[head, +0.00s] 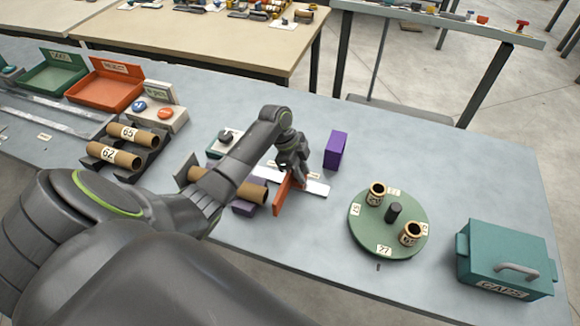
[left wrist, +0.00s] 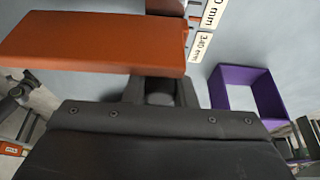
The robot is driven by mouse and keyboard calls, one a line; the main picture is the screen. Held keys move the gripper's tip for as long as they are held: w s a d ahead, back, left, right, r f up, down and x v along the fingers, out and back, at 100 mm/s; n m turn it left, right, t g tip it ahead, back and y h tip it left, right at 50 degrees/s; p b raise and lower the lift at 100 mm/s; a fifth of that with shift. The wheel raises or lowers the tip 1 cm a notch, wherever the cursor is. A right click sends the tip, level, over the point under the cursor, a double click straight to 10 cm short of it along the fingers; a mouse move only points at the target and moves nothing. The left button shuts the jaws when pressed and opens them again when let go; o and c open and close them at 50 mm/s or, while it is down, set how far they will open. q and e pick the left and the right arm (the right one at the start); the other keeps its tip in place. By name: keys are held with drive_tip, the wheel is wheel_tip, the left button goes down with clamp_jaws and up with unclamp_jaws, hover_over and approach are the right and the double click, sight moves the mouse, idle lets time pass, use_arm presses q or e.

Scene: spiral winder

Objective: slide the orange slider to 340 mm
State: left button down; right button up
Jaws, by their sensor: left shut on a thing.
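The orange slider (head: 283,194) is an upright plate across a white rail (head: 316,187) on the table. It also fills the upper left of the left wrist view (left wrist: 95,42). My left gripper (head: 289,177) comes down over the slider from above and is shut on it. In the left wrist view a "340 mm" label (left wrist: 203,47) lies just right of the slider, with another partly cut label above it. Part of the rail is hidden by my arm. My right gripper is not in view.
A brown tube (head: 252,191) lies left of the slider. A purple box frame (head: 336,150) stands behind to the right. A green turntable (head: 365,230) with small cups and a teal "CAPS" box (head: 500,253) stand farther right. Tubes "65" and "62" lie in a dark rack (head: 152,154) at left.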

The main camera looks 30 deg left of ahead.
use_arm(q)
drive_tip(key=d, duration=0.2)
drive_tip(key=w+d, duration=0.1)
drive_tip(key=d, duration=0.2)
drive_tip(key=shift+w+d, duration=0.15)
drive_tip(key=shift+d, duration=0.2)
drive_tip(key=shift+a, duration=0.1)
drive_tip(key=c, duration=1.2)
unclamp_jaws()
drive_tip(key=shift+d, duration=0.2)
drive_tip(key=shift+a+r, duration=0.1)
drive_tip(key=shift+a, duration=0.05)
drive_tip(key=shift+a+r, duration=0.1)
drive_tip(key=shift+r, duration=0.1)
drive_tip(key=b+v, duration=0.2)
drive_tip(key=v, duration=1.4)
drive_tip(key=shift+a+r, duration=0.2)
drive_tip(key=shift+r, duration=0.15)
